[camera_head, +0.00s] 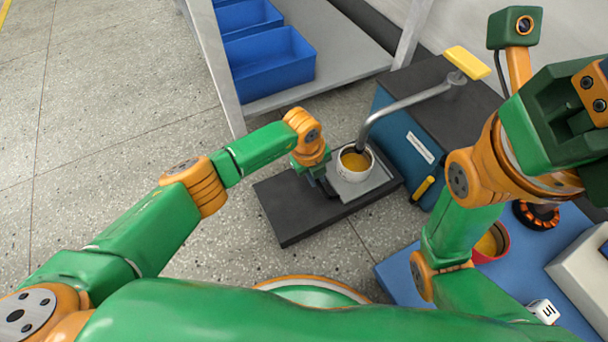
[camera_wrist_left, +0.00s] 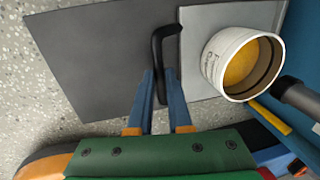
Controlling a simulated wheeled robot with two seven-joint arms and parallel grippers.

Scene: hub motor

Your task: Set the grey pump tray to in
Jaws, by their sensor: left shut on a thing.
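The grey pump tray (camera_head: 376,184) is a light grey plate on a dark base board (camera_head: 290,213), close against the blue-sided pump (camera_head: 412,133). It also shows in the left wrist view (camera_wrist_left: 205,104). A white cup (camera_head: 352,176) with yellow-brown contents stands on it, with the end of the pump's spout (camera_head: 395,104) at its opening. A black bent handle (camera_wrist_left: 160,48) is at the tray's left edge. My left gripper (camera_wrist_left: 161,88) is shut on this handle. My right gripper (camera_head: 585,115) is raised at the upper right, away from the tray; its fingers are not clear.
A yellow lever pad (camera_head: 467,62) tops the pump. A blue mat (camera_head: 400,279) at the right holds a red container (camera_head: 493,243), a black-and-orange ring (camera_head: 537,215) and a white box (camera_head: 580,270). Blue bins (camera_head: 270,65) sit on a shelf behind. Floor left of the board is clear.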

